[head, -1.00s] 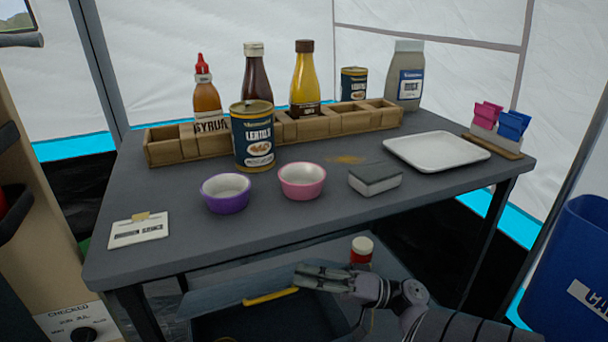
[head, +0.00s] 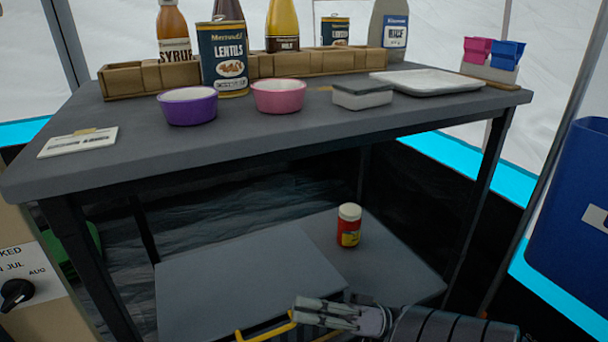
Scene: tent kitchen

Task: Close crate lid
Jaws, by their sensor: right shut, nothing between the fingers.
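The crate's grey lid (head: 250,275) shows as a broad flat panel under the table in the head view. A yellow handle (head: 265,331) is at its near edge, at the bottom of the picture. The crate body is mostly hidden or out of frame, so I cannot tell whether the lid is fully down. My right gripper (head: 301,311) is shut and empty, with its fingertips just beside the right end of the handle; I cannot tell whether they touch. My left gripper is not in view.
A red jar with a white cap (head: 349,226) stands on the low shelf (head: 395,262) right of the lid. The table (head: 250,145) above carries bowls, a lentils can (head: 224,62) and bottles. Table legs flank the space. A blue bin (head: 570,215) stands at right.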

